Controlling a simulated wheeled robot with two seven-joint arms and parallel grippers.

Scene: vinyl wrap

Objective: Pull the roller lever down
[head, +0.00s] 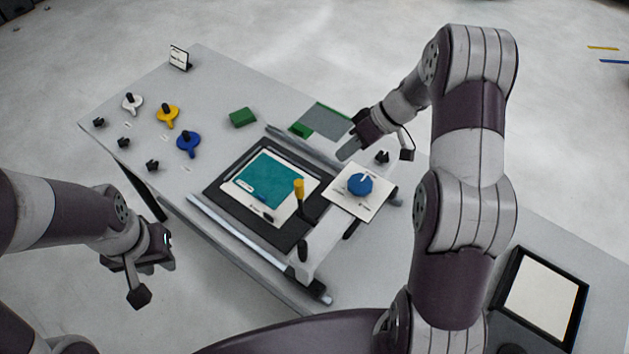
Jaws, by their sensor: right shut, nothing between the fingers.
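The lever (299,190) has a yellow grip and a dark stem. It stands upright at the left side of the white roller carriage (324,238), over the bed. The carriage carries a blue knob (360,184) on a white plate. My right gripper (348,150) is shut and empty, behind the carriage and apart from the lever. My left gripper (140,290) hangs off the table's front left side, far from the lever; its finger gap is not clear.
A teal and white sheet (268,183) lies on the dark bed (228,207) between two rails. White, yellow (168,117) and blue pieces sit at left. A green block (242,117) lies behind the bed. A framed panel (541,299) is at right.

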